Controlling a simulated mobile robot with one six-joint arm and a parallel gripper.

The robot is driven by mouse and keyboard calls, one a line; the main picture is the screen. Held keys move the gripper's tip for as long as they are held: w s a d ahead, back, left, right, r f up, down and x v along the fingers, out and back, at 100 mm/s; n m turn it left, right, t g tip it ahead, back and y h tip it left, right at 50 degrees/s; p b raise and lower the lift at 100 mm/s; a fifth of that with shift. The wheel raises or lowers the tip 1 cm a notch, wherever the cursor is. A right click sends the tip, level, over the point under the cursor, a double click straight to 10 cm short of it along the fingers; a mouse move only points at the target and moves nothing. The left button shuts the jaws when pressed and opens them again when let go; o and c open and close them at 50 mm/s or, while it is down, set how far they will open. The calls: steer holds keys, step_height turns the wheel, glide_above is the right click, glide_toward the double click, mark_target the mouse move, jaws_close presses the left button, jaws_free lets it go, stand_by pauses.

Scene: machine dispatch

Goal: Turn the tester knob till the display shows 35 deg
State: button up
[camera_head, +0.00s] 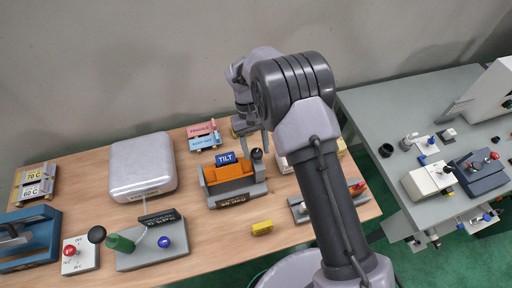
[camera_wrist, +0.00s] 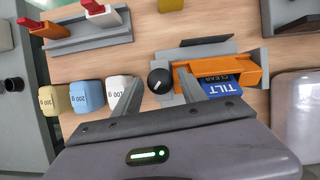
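The tester is a grey base with an orange block (camera_head: 230,172) and a blue TILT sign (camera_head: 225,158); it stands mid-table in the head view. In the wrist view the orange block (camera_wrist: 240,72) lies right of centre. Its round black knob (camera_wrist: 160,80) has a pale pointer mark; it also shows in the head view (camera_head: 257,154). A dark label strip (camera_head: 237,198) on the tester's front has text too small to read. My gripper (camera_wrist: 158,77) is open, its fingers on either side of the knob with visible gaps. The knob seems clear of both fingers.
Weight blocks (camera_wrist: 88,96) stand left of the knob in the wrist view. A grey bench (camera_head: 385,105) with other devices stands at right.

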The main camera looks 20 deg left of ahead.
steer(key=shift+o, duration=0.2)
steer(key=shift+r, duration=0.1)
steer(key=p+v, duration=0.3)
steer(key=v, duration=1.4)
steer(key=shift+w+r, duration=0.1)
